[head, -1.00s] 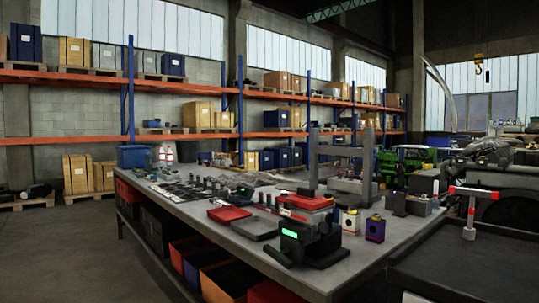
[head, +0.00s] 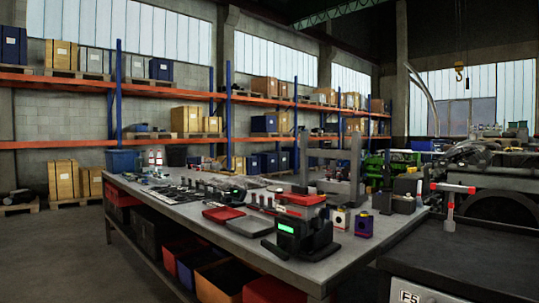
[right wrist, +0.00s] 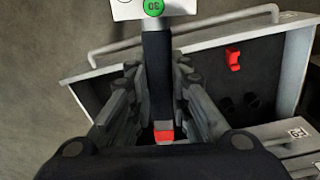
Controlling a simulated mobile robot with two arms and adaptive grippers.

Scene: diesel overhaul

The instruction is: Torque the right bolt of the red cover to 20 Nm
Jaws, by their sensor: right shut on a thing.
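My right gripper (right wrist: 163,125) is shut on the black handle of a tool (right wrist: 158,70) in the right wrist view. The handle has a red end between the fingers. At its far end is a white plate with a green disc (right wrist: 153,7), whose number looks like an upside-down 30. In the head view a block with a red top (head: 302,199) stands on the workbench, and a flat red piece (head: 223,214) lies to its left. I cannot tell which is the red cover, and its bolts are too small to make out. Neither gripper shows in the head view.
The long grey workbench (head: 330,268) carries several small parts and a black device with a green display (head: 286,228). Open floor (head: 50,255) lies left of the bench.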

